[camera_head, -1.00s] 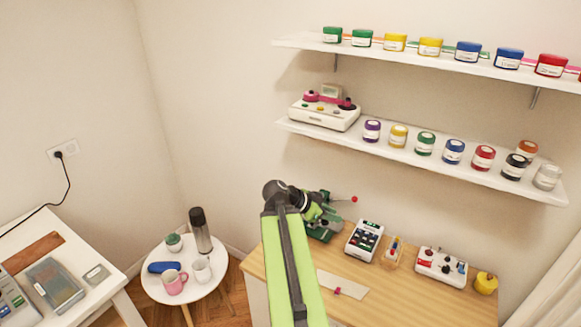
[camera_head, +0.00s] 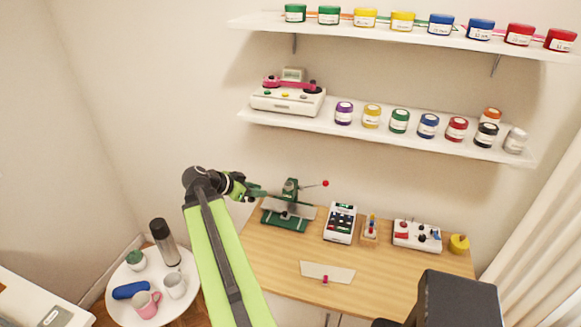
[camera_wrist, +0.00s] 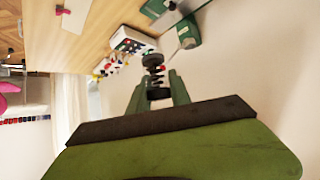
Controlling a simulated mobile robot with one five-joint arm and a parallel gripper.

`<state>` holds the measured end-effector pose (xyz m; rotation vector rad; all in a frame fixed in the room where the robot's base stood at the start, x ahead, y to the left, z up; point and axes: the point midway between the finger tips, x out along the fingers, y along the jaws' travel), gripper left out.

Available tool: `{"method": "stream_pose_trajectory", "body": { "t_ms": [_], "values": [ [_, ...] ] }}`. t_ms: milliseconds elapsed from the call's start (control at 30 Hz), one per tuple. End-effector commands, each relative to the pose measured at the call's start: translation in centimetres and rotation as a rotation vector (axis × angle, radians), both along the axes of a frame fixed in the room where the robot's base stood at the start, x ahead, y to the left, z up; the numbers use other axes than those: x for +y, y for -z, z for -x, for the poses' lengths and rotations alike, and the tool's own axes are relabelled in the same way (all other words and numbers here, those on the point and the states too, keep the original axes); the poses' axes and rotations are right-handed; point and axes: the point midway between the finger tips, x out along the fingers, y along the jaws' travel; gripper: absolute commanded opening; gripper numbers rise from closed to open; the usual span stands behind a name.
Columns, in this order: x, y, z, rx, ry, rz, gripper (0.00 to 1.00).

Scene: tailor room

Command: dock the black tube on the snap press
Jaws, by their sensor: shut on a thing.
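The snap press (camera_head: 288,222) is dark green, with a grey plate and a lever ending in a red knob. It stands at the back left of the wooden worktable. My gripper (camera_head: 252,189) is left of the press in the head view and appears above the tabletop. In the wrist view my gripper (camera_wrist: 156,88) is shut on the black tube (camera_wrist: 153,61), a dark ridged piece sticking out past the fingertips. Part of the press (camera_wrist: 185,33) shows beyond the tube, with a gap in the picture. In the head view the tube is too small to tell.
Right of the press on the worktable (camera_head: 270,262) are a white keypad device (camera_head: 340,223), a small rack (camera_head: 370,230), a white control box (camera_head: 417,236) and a yellow pot (camera_head: 458,244). A pale strip (camera_head: 327,273) lies in front. Shelves hang above. A round side table (camera_head: 185,311) stands left.

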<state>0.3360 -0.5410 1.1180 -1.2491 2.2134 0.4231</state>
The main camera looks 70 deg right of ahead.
Motion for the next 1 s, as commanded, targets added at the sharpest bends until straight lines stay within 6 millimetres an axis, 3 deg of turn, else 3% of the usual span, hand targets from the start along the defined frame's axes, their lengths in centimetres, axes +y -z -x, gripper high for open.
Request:
{"method": "stream_pose_trajectory", "body": {
  "t_ms": [167, 300, 433, 600, 833, 1000],
  "values": [
    [-9.3, 3.4, -0.6, -0.002, 0.001, -0.004, 0.00],
    [-17.0, 5.4, 0.4, -0.001, -0.003, -0.003, 0.00],
    [-22.2, 6.5, 1.9, 0.000, -0.005, 0.000, 0.00],
    [-24.9, 6.9, 3.1, 0.002, -0.008, 0.002, 0.00],
    [-25.0, 7.1, 3.2, 0.003, -0.009, 0.003, 0.00],
    [-25.0, 8.5, 3.2, 0.002, -0.009, 0.002, 0.00]
  ]
}}
